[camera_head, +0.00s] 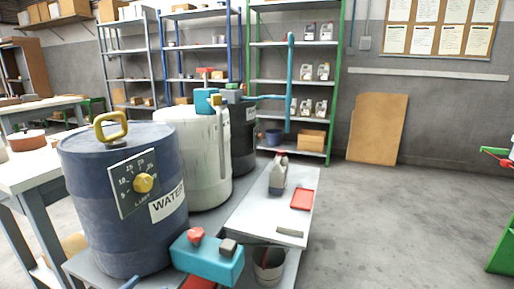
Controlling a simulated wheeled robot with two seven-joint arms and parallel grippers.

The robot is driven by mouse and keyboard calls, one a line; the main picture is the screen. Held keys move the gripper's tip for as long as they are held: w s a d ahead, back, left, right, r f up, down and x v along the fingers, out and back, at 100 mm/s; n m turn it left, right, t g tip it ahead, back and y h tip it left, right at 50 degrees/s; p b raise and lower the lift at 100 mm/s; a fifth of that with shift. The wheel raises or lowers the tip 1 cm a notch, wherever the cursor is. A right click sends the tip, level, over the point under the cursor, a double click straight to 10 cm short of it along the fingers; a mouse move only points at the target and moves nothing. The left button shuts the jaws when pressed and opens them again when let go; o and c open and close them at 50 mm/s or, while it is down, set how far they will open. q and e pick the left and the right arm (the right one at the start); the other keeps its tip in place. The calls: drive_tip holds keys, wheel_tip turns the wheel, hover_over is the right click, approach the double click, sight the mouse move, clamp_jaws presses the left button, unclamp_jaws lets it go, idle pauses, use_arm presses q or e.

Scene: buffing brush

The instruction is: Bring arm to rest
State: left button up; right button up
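Neither of my grippers shows in the head view, and I can make out no part of my arms. No buffing brush can be made out for certain. A small flat grey-brown item (290,232) lies on the near part of the low pale bench (250,220); I cannot tell what it is.
A blue WATER drum (110,220), a white barrel (190,165) and a dark barrel (242,140) stand left of the bench. A bottle (278,175) and red tray (302,199) are on it. A teal box (207,258) is in front.

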use_arm(q)
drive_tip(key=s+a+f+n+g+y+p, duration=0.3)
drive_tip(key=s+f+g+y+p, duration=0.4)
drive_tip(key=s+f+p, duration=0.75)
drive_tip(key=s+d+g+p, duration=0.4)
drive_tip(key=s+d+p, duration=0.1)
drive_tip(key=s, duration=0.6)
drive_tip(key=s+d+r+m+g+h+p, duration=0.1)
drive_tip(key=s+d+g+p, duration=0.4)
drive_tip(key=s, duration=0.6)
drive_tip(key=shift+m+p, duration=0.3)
drive_tip(key=shift+p, duration=0.6)
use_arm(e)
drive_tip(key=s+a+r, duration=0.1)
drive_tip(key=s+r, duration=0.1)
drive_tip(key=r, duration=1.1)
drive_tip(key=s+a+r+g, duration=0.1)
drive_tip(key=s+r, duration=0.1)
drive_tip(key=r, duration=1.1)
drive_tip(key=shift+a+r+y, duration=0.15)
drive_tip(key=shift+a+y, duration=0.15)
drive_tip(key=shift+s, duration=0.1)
